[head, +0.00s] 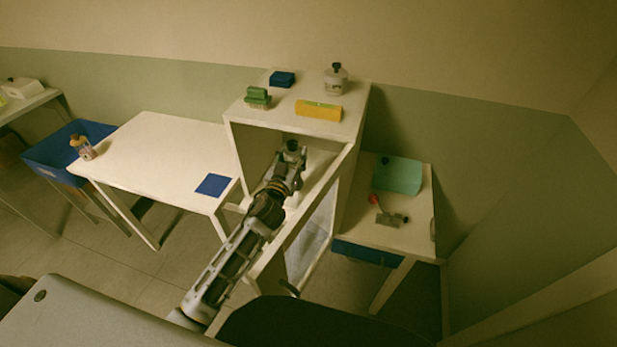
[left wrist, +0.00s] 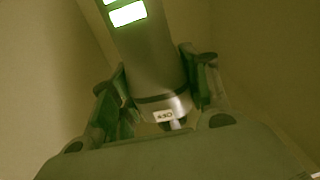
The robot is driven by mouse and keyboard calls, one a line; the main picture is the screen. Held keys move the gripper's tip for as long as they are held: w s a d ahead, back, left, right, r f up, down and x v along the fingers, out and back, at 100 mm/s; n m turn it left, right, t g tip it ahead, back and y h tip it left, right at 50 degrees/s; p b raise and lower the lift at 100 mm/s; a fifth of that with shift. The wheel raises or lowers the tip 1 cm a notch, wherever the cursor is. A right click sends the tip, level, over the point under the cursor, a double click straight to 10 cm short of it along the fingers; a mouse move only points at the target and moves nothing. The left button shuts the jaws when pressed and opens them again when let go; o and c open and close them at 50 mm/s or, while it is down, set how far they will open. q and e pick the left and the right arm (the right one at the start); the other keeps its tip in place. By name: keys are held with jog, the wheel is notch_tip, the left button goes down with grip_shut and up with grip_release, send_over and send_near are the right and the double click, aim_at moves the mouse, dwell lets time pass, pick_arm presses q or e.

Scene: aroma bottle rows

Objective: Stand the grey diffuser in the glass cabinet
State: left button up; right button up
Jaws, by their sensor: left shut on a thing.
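The grey diffuser (left wrist: 152,60) is a grey cylinder with bright pale-green patches and a small white label. It stands between the fingers of my left gripper (left wrist: 160,95) in the left wrist view. The gripper is shut on it. In the head view my left gripper (head: 289,172) reaches into the upper open compartment of the white cabinet (head: 354,118). The arm and gripper hide most of the diffuser there, and I cannot tell whether its base touches the shelf. My right gripper is not in view.
On the cabinet top are a blue block (head: 282,79), a green item (head: 258,97), a yellow box (head: 318,110) and a white dark-capped bottle (head: 336,79). A white table (head: 150,150) stands left, with a blue bin (head: 60,158). A smaller table (head: 410,236) at right holds a teal box (head: 398,175).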

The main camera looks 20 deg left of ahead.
pick_arm(q)
jog(key=w+r+h+b, duration=0.1)
jog(key=w+r+b, duration=0.2)
jog(key=w, duration=0.8)
notch_tip(320, 180, up, 2)
jog(key=shift+d+r+m, duration=0.1)
jog(key=shift+d+m, duration=0.2)
jog(key=shift+d, duration=0.15)
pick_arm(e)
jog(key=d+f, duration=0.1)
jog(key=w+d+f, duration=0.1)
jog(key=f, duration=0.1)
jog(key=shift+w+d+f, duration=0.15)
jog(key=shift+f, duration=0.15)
